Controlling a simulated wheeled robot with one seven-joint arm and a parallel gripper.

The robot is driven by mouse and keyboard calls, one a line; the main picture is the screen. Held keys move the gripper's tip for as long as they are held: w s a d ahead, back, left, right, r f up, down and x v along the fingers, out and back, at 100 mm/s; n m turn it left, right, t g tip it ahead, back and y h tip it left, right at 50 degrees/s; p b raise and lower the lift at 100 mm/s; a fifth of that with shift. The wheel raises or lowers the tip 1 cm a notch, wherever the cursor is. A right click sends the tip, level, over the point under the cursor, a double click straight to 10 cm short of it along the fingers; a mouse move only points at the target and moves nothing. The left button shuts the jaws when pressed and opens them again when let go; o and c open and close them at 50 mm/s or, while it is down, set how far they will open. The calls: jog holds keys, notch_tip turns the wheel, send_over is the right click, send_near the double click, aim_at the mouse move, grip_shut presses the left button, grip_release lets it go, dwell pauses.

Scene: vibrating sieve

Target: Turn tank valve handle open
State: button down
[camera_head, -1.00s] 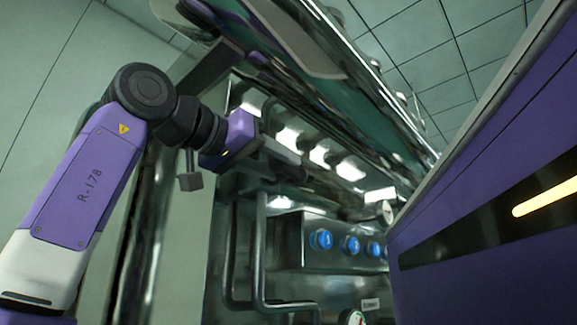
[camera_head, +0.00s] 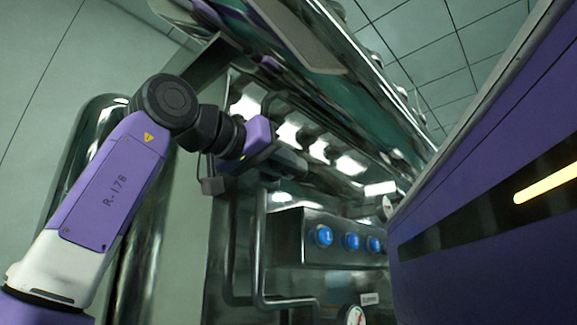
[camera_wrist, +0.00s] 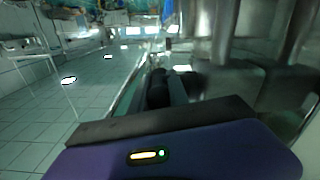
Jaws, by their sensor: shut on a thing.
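My gripper (camera_head: 290,162) reaches to the right from its purple wrist, in front of the steel machine, and its jaws are shut on a dark handle. The handle shows in the wrist view as a black, rounded bar (camera_wrist: 158,90) just beyond the purple wrist housing, at the jaws (camera_wrist: 176,92). In the head view the handle is mostly hidden by the gripper and blends into the dark metal behind. How far the valve is turned cannot be told.
Below and right of my gripper is a steel box with several blue knobs (camera_head: 324,236). A bent pipe (camera_head: 260,250) runs down beside it. A gauge (camera_head: 355,316) sits at the bottom. A sloping steel trough (camera_head: 340,95) hangs above.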

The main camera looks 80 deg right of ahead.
jog(key=shift+r+t, duration=0.1)
jog(key=shift+t, duration=0.2)
jog(key=shift+t+y, duration=0.6)
jog(key=shift+y, duration=0.6)
jog(key=c, duration=1.3)
grip_release()
jog(key=shift+b+v, duration=0.35)
jog(key=shift+v, duration=3.55)
